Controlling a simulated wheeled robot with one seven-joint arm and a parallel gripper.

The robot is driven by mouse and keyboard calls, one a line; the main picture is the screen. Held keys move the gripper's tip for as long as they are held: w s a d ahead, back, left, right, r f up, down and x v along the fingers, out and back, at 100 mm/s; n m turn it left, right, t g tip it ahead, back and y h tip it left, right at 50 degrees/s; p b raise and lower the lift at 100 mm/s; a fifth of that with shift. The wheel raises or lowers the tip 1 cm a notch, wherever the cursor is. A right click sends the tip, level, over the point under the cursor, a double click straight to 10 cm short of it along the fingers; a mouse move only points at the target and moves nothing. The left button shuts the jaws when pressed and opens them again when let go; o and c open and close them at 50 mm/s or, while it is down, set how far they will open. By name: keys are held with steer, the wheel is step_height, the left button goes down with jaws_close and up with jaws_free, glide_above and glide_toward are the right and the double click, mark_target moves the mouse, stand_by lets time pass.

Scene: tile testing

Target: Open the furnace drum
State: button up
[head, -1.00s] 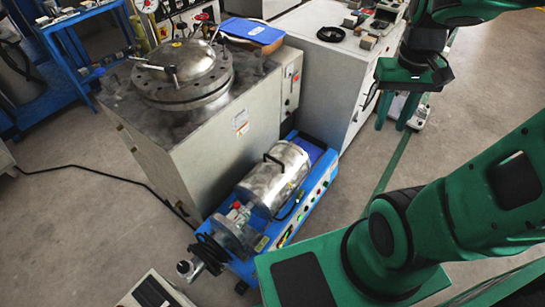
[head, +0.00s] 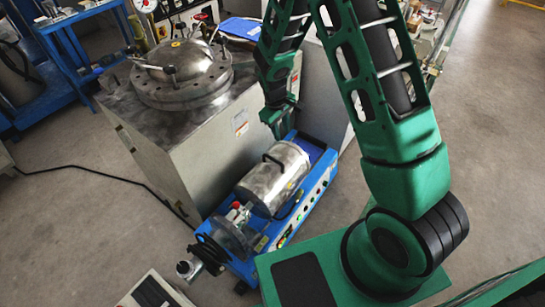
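The furnace drum (head: 279,178) is a shiny metal cylinder lying on a blue machine base (head: 306,206) with a row of coloured buttons along its side. A black handle (head: 272,160) stands on the drum's upper side. The drum looks closed. My gripper (head: 279,134) points down just above and behind the far end of the drum, apparently clear of the handle. Its fingers look spread with nothing between them, though they are small and seen partly from the side.
A big grey cabinet with a round metal lid (head: 185,65) stands left of the drum. A blue cart (head: 65,45) is at the upper left. A black cable (head: 95,172) runs over the floor. Open floor (head: 480,150) lies to the right.

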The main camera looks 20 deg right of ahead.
steer(key=n, duration=0.2)
glide_toward(273, 158)
steer(key=f, duration=0.2)
steer(key=d+f, duration=0.1)
steer(key=f, duration=0.4)
steer(key=shift+w+d+f, duration=0.2)
steer(key=shift+w+f, duration=0.1)
steer(key=shift+f, duration=0.1)
jaws_close()
